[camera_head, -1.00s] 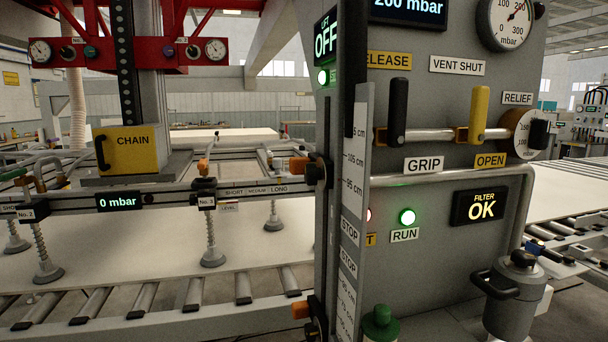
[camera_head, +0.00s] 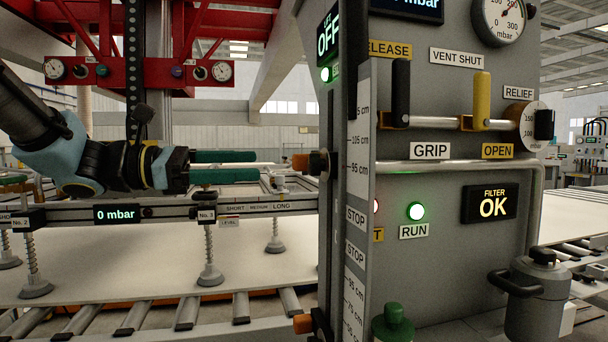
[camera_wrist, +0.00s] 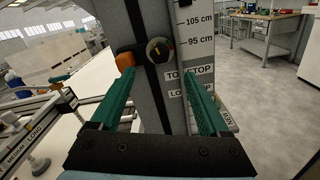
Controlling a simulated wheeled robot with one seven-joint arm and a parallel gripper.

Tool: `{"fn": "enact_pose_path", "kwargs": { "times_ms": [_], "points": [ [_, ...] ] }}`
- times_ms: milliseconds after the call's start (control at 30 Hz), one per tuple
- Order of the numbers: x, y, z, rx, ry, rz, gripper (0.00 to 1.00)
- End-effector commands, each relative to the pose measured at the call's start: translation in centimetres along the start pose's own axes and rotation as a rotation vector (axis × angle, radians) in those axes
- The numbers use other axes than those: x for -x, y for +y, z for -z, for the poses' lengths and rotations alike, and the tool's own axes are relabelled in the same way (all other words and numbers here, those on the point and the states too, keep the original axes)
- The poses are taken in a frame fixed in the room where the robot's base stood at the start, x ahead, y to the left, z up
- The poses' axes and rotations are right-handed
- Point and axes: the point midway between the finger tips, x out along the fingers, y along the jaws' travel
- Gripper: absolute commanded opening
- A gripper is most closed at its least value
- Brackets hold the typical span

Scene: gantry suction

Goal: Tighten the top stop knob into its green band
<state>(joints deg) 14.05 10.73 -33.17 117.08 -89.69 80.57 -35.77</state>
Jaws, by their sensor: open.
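The top stop knob (camera_head: 318,163) is a dark round knob with an orange block (camera_head: 300,162) beside it, on the column's slotted edge near the 95 cm mark. In the wrist view the knob (camera_wrist: 159,50) faces me with a light pointer mark, and the orange block (camera_wrist: 125,61) is at its left. No green band can be made out around it. My gripper (camera_head: 256,166) points right at the knob, level with it and a short gap away. Its two green fingers are open and empty; in the wrist view the gripper (camera_wrist: 157,76) frames the area just below the knob.
A lower stop (camera_head: 304,323) with an orange block sits further down the column. The scale strip (camera_head: 358,200) runs beside the knob. The suction beam (camera_head: 165,211) lies just below my gripper. The grey control panel (camera_head: 440,225) stands to the right.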

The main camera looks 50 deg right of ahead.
Motion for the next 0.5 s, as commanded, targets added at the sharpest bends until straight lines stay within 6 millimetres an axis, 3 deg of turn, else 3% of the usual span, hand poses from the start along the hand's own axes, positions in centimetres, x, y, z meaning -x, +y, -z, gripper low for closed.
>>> {"fn": "enact_pose_path", "kwargs": {
  "times_ms": [167, 500],
  "points": [
    [-2.1, 0.0, -0.3, 0.002, -0.005, 0.003, 0.79],
    [-8.2, 0.0, -0.2, 0.002, -0.003, 0.002, 0.79]
  ]
}}
